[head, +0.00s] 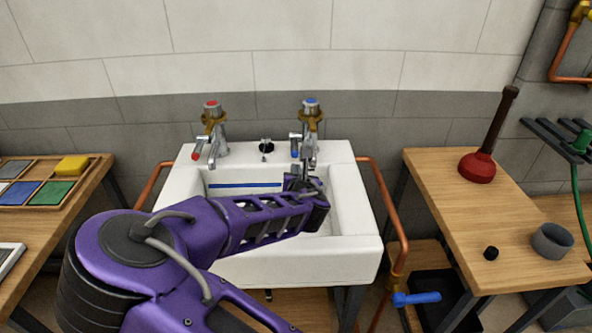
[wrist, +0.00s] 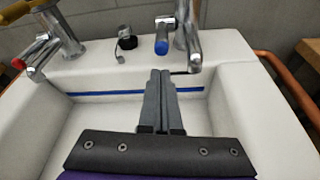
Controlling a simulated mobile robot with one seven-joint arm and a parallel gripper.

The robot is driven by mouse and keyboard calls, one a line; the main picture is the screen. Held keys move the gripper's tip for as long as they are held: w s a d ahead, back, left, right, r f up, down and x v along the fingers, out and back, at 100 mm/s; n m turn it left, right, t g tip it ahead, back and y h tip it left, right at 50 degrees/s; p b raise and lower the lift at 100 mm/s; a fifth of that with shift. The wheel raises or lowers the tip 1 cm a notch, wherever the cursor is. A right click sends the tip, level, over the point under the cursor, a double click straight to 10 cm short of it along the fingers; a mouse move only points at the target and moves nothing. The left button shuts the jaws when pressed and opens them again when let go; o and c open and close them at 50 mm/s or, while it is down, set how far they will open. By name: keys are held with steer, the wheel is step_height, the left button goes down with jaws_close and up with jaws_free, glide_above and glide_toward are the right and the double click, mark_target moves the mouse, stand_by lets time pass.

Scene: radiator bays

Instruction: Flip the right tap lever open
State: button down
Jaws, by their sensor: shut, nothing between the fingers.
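The right tap (head: 310,122) stands on the back ledge of the white sink (head: 330,257), with a blue cap on top. Its lever (head: 295,148) has a blue tip and hangs on the left side of the tap; the blue tip also shows in the wrist view (wrist: 161,47). My gripper (wrist: 167,75) is shut and empty, its fingers pointing at the back of the basin just below the lever and spout. In the head view its tips are close to the right tap; whether they touch it I cannot tell. My arm hides part of the basin.
The left tap (head: 212,132), with a red cap and red-tipped lever, stands on the same ledge. A dark plug (head: 266,146) sits between the taps. Copper pipes (head: 394,215) run down both sides. A plunger (head: 477,165) stands on the right bench (head: 437,186).

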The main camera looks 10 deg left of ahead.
mark_target(296, 144)
steer(key=x, duration=0.7)
steer(key=shift+w+a+f+b, duration=0.1)
steer(key=shift+w+b, duration=0.05)
steer(key=shift+b, duration=0.15)
steer(key=shift+r, duration=0.2)
